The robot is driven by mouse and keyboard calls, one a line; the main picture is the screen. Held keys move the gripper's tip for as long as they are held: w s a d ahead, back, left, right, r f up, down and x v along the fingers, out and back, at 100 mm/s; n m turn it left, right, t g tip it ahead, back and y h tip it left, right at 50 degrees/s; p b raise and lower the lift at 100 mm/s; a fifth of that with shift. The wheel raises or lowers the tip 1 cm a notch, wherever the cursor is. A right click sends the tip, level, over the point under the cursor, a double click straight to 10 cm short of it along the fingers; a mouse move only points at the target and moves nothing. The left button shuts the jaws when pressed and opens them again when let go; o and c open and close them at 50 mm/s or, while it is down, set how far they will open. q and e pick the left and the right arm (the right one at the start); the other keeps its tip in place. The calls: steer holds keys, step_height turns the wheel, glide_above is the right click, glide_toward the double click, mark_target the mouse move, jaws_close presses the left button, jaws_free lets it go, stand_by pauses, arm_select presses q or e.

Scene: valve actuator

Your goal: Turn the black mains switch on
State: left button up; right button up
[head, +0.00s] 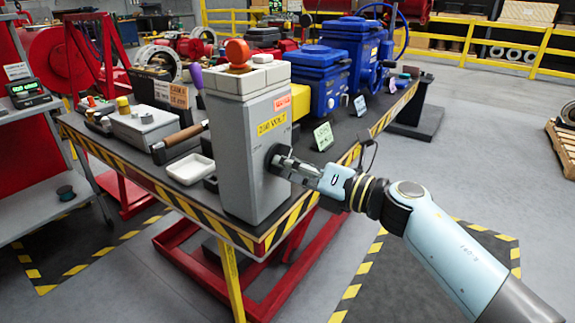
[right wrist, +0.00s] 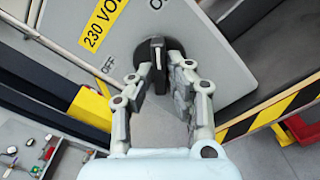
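The black mains switch (right wrist: 157,55) is a round dark knob with a raised bar handle on the side of a tall grey box (head: 250,165) with a yellow 230 volt label. It also shows in the head view (head: 273,157), partly covered by my right gripper. In the right wrist view the bar stands nearly upright in the picture. An OFF mark is to its left and a partly cut-off mark is above. My right gripper (right wrist: 160,72) is open, its fingers on either side of the bar. I cannot tell whether they touch it. My left gripper is not in view.
The box stands at the near corner of a dark table with a yellow-black striped edge (head: 205,222). A white tray (head: 189,169) lies left of it. Blue valve actuators (head: 320,80) and small cards stand behind.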

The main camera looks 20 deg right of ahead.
steer(key=o, duration=0.3)
steer(key=shift+o, duration=0.2)
steer(key=v, duration=1.2)
